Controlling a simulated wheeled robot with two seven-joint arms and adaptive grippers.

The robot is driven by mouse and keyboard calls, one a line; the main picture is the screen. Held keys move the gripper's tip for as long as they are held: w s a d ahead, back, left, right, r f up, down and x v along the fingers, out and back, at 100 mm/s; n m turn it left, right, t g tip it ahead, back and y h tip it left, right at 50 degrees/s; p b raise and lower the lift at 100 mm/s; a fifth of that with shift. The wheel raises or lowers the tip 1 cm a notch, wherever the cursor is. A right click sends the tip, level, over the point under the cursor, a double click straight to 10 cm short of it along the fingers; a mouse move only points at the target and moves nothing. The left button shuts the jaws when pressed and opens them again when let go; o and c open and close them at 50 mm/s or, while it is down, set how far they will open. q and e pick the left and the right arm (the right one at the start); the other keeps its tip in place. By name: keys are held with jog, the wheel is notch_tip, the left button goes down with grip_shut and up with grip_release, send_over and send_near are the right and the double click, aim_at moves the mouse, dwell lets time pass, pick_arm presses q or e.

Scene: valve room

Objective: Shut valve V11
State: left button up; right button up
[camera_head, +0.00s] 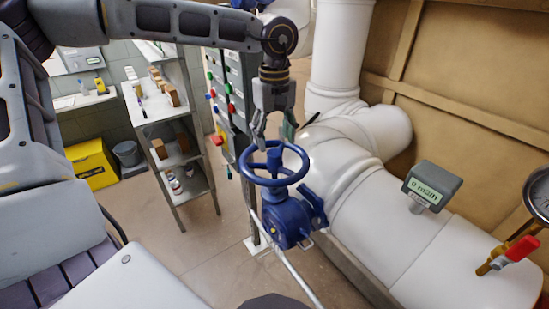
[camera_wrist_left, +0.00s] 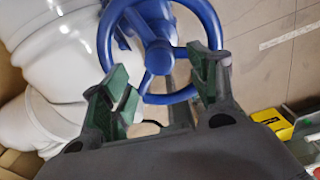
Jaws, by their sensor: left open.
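A blue valve with a round handwheel (camera_head: 274,163) stands beside the white pipe in the head view; its blue body (camera_head: 290,215) is below the wheel. I cannot read a V11 label on it. My left gripper (camera_head: 274,130) points down, open, just above the far side of the wheel. In the left wrist view the wheel's hub (camera_wrist_left: 160,57) shows beyond the open green-padded fingers (camera_wrist_left: 163,88), with the near rim crossing between them. Whether they touch the rim, I cannot tell. My right gripper is not in view.
Thick white pipes (camera_head: 385,225) run along the right, with a digital meter (camera_head: 432,186) and a red-handled tap (camera_head: 515,252) on them. A grey panel with coloured buttons (camera_head: 232,90) stands behind the gripper. Shelves (camera_head: 170,135) and a yellow box (camera_head: 92,165) are at left.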

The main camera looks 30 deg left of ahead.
pick_arm(q)
jog(key=n+b, duration=0.1)
jog(key=n, duration=0.2)
jog(key=shift+n, duration=0.4)
jog(key=shift+n+b, duration=0.3)
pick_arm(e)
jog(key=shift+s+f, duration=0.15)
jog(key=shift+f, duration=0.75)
